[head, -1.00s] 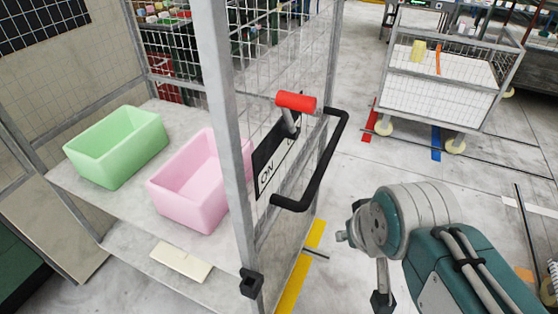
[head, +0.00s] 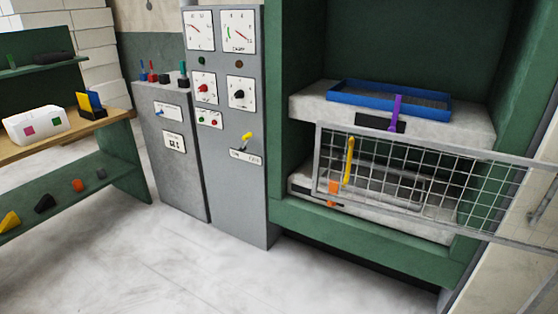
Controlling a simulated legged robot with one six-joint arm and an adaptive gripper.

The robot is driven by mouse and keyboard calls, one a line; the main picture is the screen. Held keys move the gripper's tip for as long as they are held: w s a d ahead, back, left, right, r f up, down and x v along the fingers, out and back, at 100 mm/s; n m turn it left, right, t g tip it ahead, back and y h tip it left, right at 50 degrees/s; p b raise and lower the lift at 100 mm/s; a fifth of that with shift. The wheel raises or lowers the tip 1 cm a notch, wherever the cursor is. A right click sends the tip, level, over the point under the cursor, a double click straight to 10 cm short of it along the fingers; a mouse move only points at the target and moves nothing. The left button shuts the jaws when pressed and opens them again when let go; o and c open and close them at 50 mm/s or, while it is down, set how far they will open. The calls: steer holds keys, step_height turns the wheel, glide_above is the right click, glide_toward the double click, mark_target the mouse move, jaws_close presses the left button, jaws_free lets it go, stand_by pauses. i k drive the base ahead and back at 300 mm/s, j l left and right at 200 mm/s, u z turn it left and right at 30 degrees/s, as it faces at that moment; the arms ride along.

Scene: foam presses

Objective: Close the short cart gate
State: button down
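No cart and no cart gate shows in the head view now. A wire mesh panel (head: 405,182) with a yellow handle (head: 348,160) stands across the lower part of a green press (head: 360,40). I cannot tell that this panel belongs to a cart. My gripper is out of view, so nothing shows of its fingers.
A grey control cabinet (head: 236,190) with dials and a yellow lever stands left of the press, beside a lower grey box (head: 168,185). A wooden-topped bench (head: 95,122) is at the left. A blue tray (head: 388,88) lies inside the press. The floor (head: 150,270) in front is clear.

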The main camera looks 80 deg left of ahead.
mark_target(320, 124)
steer(key=k+j+u, duration=0.15)
steer(key=j, duration=0.7)
steer(key=k+j+u, duration=0.1)
steer(key=j, duration=0.8)
steer(key=j+u, duration=0.15)
steer(key=j, duration=0.7)
steer(key=j+u, duration=0.1)
steer(key=j, duration=0.55)
steer(key=i+j+u, duration=0.1)
steer(key=j, duration=0.5)
steer(key=j+u, duration=0.1)
steer(key=j, duration=0.5)
steer(key=i, duration=0.35)
